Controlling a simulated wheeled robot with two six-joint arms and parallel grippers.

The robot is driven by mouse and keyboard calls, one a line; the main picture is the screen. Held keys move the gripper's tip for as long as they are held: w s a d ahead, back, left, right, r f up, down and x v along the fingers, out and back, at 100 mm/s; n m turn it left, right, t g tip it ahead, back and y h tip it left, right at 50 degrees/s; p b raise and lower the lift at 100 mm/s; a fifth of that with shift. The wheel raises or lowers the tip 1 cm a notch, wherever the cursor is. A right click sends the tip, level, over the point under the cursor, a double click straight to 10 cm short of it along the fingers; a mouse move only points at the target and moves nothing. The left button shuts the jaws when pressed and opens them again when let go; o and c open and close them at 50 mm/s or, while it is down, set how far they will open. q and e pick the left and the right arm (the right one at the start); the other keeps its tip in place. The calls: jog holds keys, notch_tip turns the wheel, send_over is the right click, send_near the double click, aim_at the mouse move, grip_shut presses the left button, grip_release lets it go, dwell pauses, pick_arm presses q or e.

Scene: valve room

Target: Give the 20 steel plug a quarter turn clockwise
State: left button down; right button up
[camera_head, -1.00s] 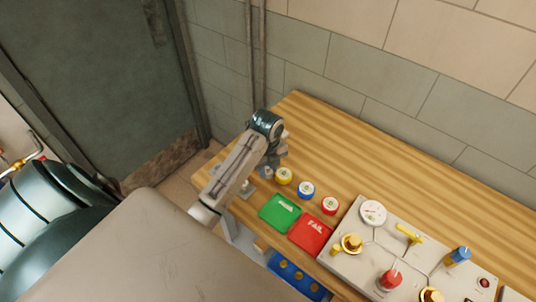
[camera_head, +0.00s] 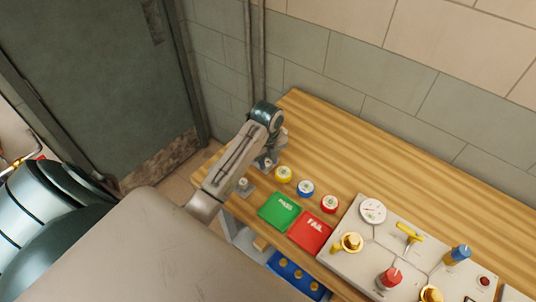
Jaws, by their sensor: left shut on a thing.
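Small grey steel fittings stand at the left end of the wooden bench (camera_head: 390,150). The plug is mostly hidden by the gripper and wrist. I cannot read a 20 on any fitting or tell the plug's turn angle. My right gripper is not in view.
A green PASS tray (camera_head: 277,218) and red FAIL tray (camera_head: 302,243) lie in front. A grey valve panel (camera_head: 345,265) stands farther right. The bench's back is clear.

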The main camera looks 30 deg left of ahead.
pick_arm(q)
jog(key=shift+w+a+f+b, duration=0.15)
jog(key=shift+w+a, duration=0.3)
jog(key=shift+w, duration=0.25)
jog(key=shift+w+a+f+b, duration=0.1)
jog(key=shift+w+a+b, duration=0.1)
jog(key=shift+w+a, duration=0.4)
jog(key=shift+w+a+f+b, duration=0.15)
jog(key=shift+w+a, duration=0.1)
jog(key=shift+w, duration=0.6)
jog(key=shift+w, duration=0.1)
jog(key=shift+r, duration=0.1)
jog(key=shift+r+n+p, duration=0.1)
jog(key=shift+n+p, duration=0.6)
jog(key=shift+p, duration=0.15)
jog(key=shift+n, duration=0.6)
jog(key=n, duration=0.6)
jog(key=shift+n, duration=0.3)
jog(key=shift+w+a+f, duration=0.2)
jog(key=shift+f, duration=0.05)
jog(key=shift+w+a+f+b, duration=0.25)
jog(key=shift+w+b, duration=0.1)
jog(key=shift+w, duration=0.1)
